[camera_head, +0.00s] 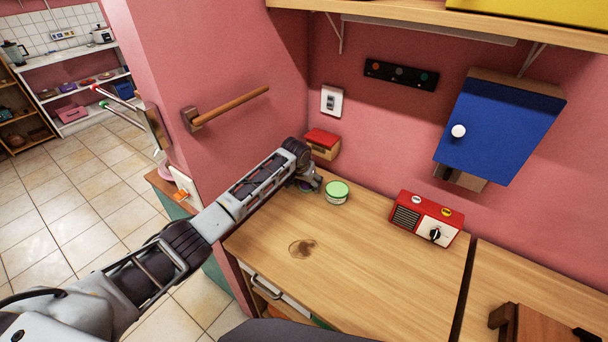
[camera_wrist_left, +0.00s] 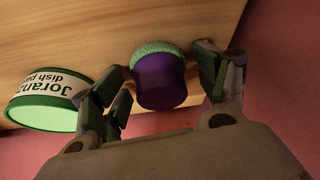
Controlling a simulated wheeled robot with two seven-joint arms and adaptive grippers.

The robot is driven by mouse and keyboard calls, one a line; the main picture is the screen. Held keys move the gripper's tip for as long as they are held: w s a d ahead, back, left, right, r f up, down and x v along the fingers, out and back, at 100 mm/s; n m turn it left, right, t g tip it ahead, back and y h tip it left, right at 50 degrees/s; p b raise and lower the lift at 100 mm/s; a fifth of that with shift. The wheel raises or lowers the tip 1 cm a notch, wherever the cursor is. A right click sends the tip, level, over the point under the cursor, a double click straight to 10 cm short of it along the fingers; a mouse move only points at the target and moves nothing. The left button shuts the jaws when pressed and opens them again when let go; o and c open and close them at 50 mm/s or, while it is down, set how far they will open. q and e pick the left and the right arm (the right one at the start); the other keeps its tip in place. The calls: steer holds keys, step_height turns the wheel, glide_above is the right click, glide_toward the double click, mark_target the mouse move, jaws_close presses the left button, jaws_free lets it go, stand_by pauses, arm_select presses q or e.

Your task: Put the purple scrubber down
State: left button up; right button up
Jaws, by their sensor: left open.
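The purple scrubber (camera_wrist_left: 159,80), with a green rough side, is at the wooden counter's surface in the left wrist view. It lies between the two parted fingers of my left gripper (camera_wrist_left: 165,88), with a gap visible on its left side; on the right the gap is very small. In the head view my left gripper (camera_head: 308,184) is low over the back left of the counter (camera_head: 345,260) and mostly hides the scrubber. My right gripper is not in view.
A green-lidded dish paste tub (camera_head: 337,192) stands just right of the gripper; it also shows in the left wrist view (camera_wrist_left: 42,100). A red-lidded wooden box (camera_head: 322,144) is behind, against the wall. A red radio (camera_head: 426,219) stands farther right. The counter's front middle is clear.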

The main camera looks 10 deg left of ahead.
arm_select(q)
steer(key=shift+v, duration=1.65)
steer(key=v, duration=0.9)
steer(key=shift+w+r, duration=0.2)
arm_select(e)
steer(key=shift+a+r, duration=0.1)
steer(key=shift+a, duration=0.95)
